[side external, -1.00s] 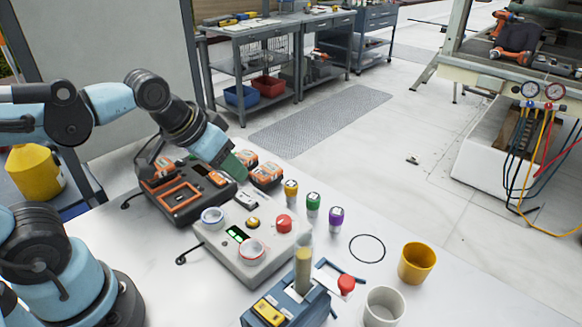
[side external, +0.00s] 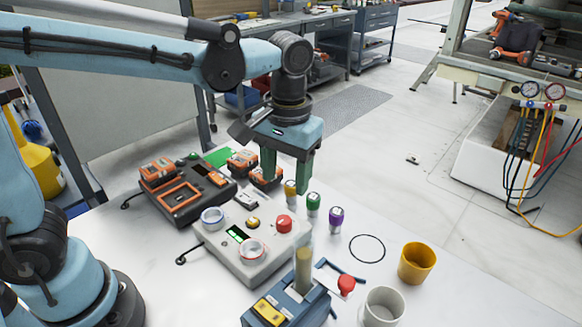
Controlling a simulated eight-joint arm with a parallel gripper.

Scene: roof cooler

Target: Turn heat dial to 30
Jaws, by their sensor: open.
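A grey control box (side external: 210,250) sits on the white table. It carries a white dial with a red ring (side external: 252,250), a white dial with a blue ring (side external: 212,216), a green-lit display (side external: 237,234), a small yellow knob (side external: 253,222) and a red button (side external: 284,223). The red-ringed dial may be the heat dial; its label and the display digits are too small to read. My gripper (side external: 287,177) is open and empty, its green fingers pointing down. It is in the air behind the box, apart from both dials.
A dark charger (side external: 185,205) with orange packs stands behind the box. Small orange, green (side external: 313,204) and purple (side external: 336,219) capped bottles stand to its right. A blue device with an upright tube (side external: 303,265) is in front. A yellow cup (side external: 417,263) and a white cup (side external: 384,307) are at right.

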